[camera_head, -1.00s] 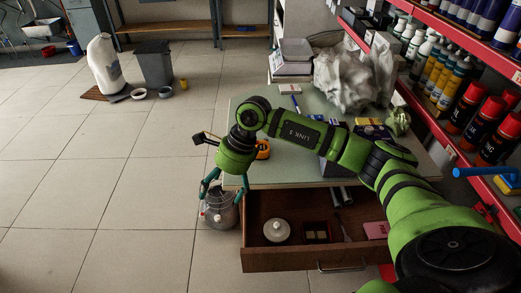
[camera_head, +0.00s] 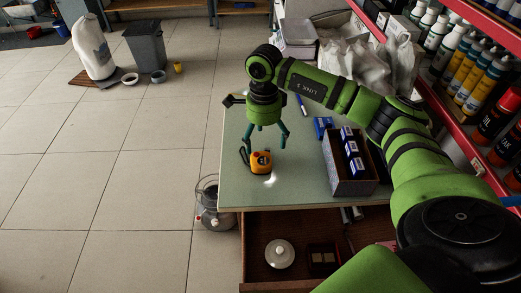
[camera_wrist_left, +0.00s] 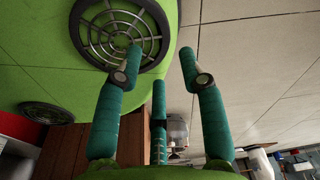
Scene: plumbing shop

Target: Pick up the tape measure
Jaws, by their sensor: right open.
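The tape measure (camera_head: 261,162), orange-yellow and black, lies on the pale green table top (camera_head: 300,180) near its left front corner in the head view. My right gripper (camera_head: 263,146) points down just above and behind it, with teal fingers spread and nothing between them that I can make out. One finger comes down close to the tape measure's left side; I cannot tell whether it touches. My left gripper (camera_wrist_left: 160,58) shows only in the left wrist view, fingers apart and empty, with a green part of my own body beyond it.
A box with blue-labelled packs (camera_head: 350,185) stands right of the tape measure. Blue items (camera_head: 323,127) lie behind. An open drawer (camera_head: 255,250) juts out below the table front. A transparent container (camera_head: 211,200) is on the floor to the left. Red shelving (camera_head: 450,130) lines the right side.

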